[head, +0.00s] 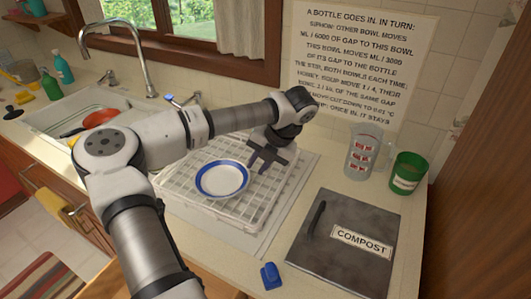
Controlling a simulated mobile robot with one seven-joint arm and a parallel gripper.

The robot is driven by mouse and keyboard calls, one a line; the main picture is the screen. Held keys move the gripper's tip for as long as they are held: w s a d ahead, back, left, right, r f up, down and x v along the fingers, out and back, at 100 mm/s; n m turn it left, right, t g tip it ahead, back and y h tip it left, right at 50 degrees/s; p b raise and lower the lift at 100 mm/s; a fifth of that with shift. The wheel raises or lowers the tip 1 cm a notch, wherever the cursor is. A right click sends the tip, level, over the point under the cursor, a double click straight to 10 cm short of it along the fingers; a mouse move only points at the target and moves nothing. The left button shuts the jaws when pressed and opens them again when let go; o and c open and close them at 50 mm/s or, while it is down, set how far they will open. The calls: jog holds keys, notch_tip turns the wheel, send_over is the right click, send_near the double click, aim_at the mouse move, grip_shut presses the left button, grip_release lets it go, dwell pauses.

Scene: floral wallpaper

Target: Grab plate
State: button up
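A white plate with a blue rim (222,179) lies face up on a white dish rack (238,212), in the middle of the head view. My gripper (261,170) is above the rack, just right of and behind the plate. Its dark fingers point down and are spread apart, with nothing visible between them. It looks apart from the plate, though the height of the fingertips over the rack is hard to tell.
A grey compost lid (335,255), a clear measuring jug (361,152) and a green cup (406,173) are on the right. A blue object (270,276) lies near the front edge.

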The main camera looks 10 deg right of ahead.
aim_at(244, 185)
jog(key=b+x, duration=0.1)
jog(key=x, duration=0.7)
jog(key=shift+f, duration=0.1)
jog(key=shift+c, duration=0.4)
grip_shut()
